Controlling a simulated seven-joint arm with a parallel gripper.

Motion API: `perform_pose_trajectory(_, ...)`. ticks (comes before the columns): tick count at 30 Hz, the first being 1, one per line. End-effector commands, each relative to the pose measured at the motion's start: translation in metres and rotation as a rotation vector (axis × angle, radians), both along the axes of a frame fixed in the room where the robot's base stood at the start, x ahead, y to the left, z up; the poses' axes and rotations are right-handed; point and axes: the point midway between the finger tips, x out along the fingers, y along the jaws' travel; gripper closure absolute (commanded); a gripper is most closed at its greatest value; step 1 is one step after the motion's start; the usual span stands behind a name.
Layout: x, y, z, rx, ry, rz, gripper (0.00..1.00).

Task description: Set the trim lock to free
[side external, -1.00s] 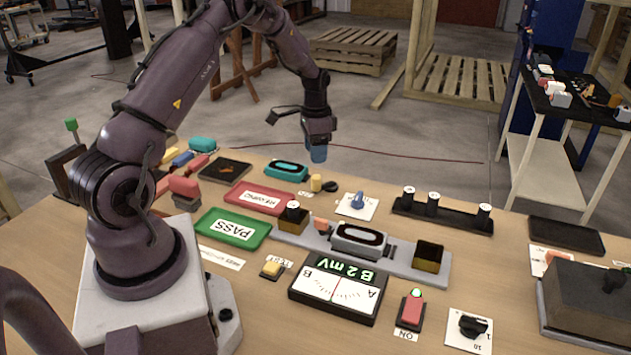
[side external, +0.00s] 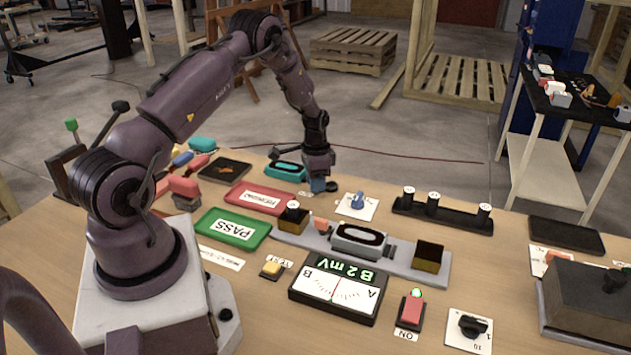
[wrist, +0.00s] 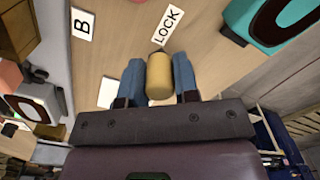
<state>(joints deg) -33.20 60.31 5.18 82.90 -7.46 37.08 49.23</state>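The trim lock is a yellow, upright knob (wrist: 160,78) beside a white LOCK label (wrist: 166,25) in the wrist view. My gripper (wrist: 160,82) is down at it, with one blue finger on each side of the knob. The fingers lie very close to its sides; I cannot tell whether they press on it. In the side external view my gripper (side external: 318,185) is low over the table, and it hides the knob.
The red tray (side external: 259,198) and grey rail (side external: 405,262) are in front.

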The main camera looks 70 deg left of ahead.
Motion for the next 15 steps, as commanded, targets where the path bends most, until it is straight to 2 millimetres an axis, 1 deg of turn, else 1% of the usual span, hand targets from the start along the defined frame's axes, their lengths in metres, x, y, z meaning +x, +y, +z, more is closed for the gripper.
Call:
perform_pose_trajectory(1,0.0,0.0,0.0002,0.0,0.0,0.0,0.83)
perform_pose_trajectory(3,0.0,0.0,0.0002,0.0,0.0,0.0,0.98)
perform_pose_trajectory(10,0.0001,-0.0004,0.0004,0.0,0.0,0.011,0.98)
perform_pose_trajectory(15,0.0011,-0.0034,0.0004,0.001,0.001,0.063,0.98)
